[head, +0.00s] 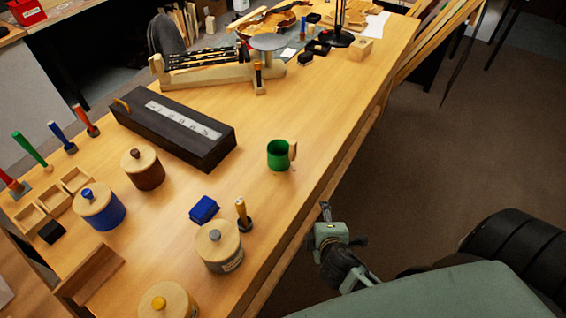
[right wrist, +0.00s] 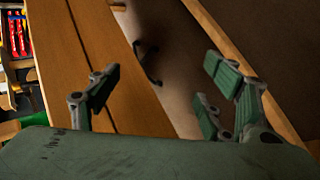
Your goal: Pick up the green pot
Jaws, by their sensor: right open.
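The green pot (head: 274,157) stands upright on the wooden bench (head: 330,105), right of the long dark box. It looks like an open-topped mug with a wooden handle on its right side. My right gripper (head: 340,224) is beyond the bench's right edge, below and to the right of the pot in the head view, apart from it and empty. Its spread fingers also show in the right wrist view (right wrist: 163,92), in front of brown wooden panels. I cannot clearly make out the pot in that view. My left gripper is not in view.
The dark box (head: 170,132) lies left of the pot. Lidded jars, including a blue one (head: 104,214) and a pale one (head: 222,258), stand nearer, with a blue block (head: 204,209) and a wooden-handled tool (head: 243,215). Bench around the pot is clear.

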